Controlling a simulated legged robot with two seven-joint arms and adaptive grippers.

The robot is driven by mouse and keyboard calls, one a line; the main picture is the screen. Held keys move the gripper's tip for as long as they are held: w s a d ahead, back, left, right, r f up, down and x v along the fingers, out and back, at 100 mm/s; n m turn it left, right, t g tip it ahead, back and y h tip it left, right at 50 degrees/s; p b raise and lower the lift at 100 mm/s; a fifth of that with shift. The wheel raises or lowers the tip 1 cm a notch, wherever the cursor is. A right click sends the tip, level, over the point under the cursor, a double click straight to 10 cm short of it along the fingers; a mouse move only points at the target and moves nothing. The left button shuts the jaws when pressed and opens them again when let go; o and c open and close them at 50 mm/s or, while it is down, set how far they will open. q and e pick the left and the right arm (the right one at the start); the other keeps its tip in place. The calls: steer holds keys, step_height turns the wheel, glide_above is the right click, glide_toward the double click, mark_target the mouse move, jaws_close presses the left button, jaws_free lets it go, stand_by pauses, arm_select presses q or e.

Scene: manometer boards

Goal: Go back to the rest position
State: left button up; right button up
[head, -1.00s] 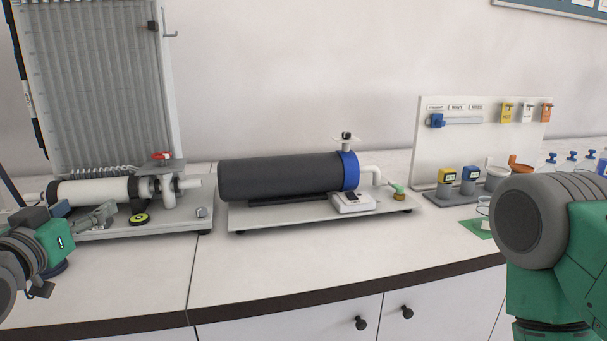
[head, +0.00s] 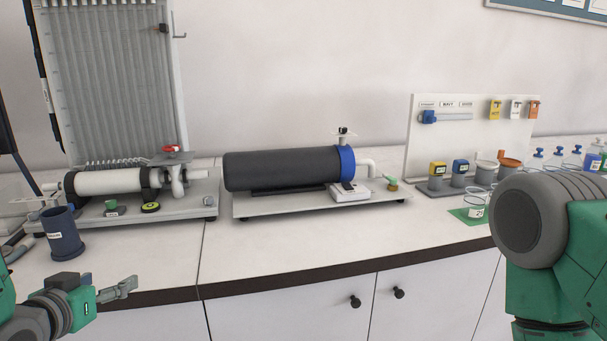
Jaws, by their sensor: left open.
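My left gripper (head: 122,288) is at the lower left of the head view, in front of the bench edge. It is open, with nothing between its fingers, and apart from everything on the bench. My right arm (head: 560,250) fills the lower right, but its gripper is outside the view. The manometer board (head: 105,80) stands at the back left. Before it, a white cylinder (head: 108,182) with a red-handled valve (head: 171,149) lies on a base plate (head: 190,209). A small green-and-grey item (head: 111,208) sits on that plate.
A dark labelled cup (head: 64,238) stands on the bench near my left gripper. A black cylinder (head: 280,169) lies mid-bench on its own plate. A white tag board (head: 425,150), small pots (head: 460,178) and blue-topped bottles (head: 555,157) are at right. The front middle bench is clear.

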arm_select(q)
steer(key=s+d+f+g, duration=0.25)
steer(key=s+f, duration=0.35)
steer(key=f, duration=0.3)
steer(key=s+d+f+g, duration=0.1)
steer(key=s+f+g, duration=0.35)
steer(key=f, duration=0.55)
steer(key=s+d+f+g, duration=0.1)
steer(key=s+f+g, duration=0.2)
steer(key=s, duration=0.6)
steer(key=s+d+f+g, duration=0.2)
steer(key=s+f+g, duration=0.1)
steer(key=s+f, duration=0.4)
steer(key=s, duration=0.3)
steer(key=shift+d+m, duration=0.15)
steer(key=shift+m, duration=0.15)
